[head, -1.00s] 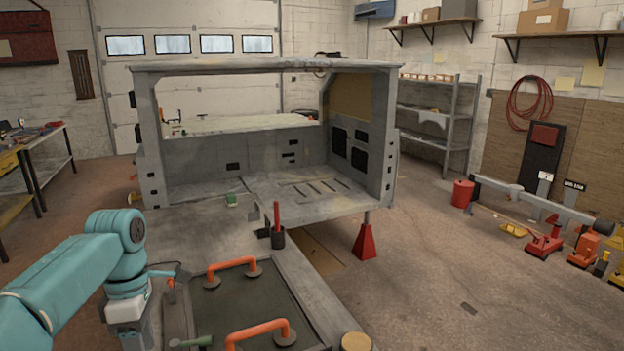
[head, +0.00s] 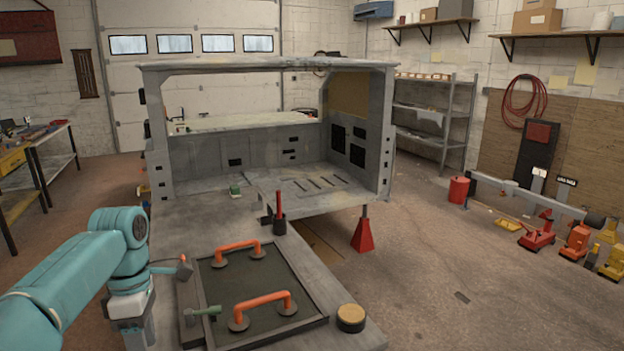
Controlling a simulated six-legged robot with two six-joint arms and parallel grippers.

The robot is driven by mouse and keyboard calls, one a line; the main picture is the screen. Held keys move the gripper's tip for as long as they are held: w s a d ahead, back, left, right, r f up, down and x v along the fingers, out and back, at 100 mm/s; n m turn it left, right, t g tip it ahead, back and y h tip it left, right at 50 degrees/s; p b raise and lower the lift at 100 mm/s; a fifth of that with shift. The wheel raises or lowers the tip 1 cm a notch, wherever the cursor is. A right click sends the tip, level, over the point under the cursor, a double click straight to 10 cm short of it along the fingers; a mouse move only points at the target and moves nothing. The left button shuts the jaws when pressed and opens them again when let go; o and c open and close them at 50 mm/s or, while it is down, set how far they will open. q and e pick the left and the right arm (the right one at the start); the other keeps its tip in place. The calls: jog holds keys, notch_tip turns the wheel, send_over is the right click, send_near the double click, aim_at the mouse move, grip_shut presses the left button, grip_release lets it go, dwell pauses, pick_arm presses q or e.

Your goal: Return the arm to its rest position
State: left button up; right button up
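My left arm (head: 120,250) is teal and comes in from the left edge. It bends down at the left side of the bench (head: 190,215). My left gripper (head: 133,325) points downward, left of the dark panel with orange handles. Its fingertips are not clearly shown near the bottom edge, so I cannot tell whether it is open or shut. I see nothing held in it. My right arm and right gripper are not in view.
The dark panel (head: 250,283) carries two orange handles. A grey frame (head: 155,130) rises behind.

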pick_arm(q)
jog(key=s+d+f+m+g+h, duration=0.1)
jog(key=s+d+f+m+g, duration=0.2)
jog(key=f, duration=0.6)
jog(key=s+d+f, duration=0.3)
jog(key=s+f, duration=0.2)
jog(key=f, duration=0.4)
jog(key=s+d+f+m+g+h, duration=0.15)
jog(key=s+f, duration=0.25)
jog(key=f, duration=0.6)
jog(key=s+d+f+m+t+h, duration=0.1)
jog(key=s+d+f+m+t, duration=0.1)
jog(key=s+d+f+m, duration=0.4)
jog(key=s+d+f+m+t, duration=0.2)
jog(key=s+d+f+m, duration=0.2)
jog(key=s, duration=0.5)
jog(key=w+m+t, duration=0.2)
jog(key=w+m, duration=0.1)
jog(key=w+m+t, duration=0.1)
jog(key=shift+w+a+f+m, duration=0.25)
jog(key=shift+w+m, duration=0.1)
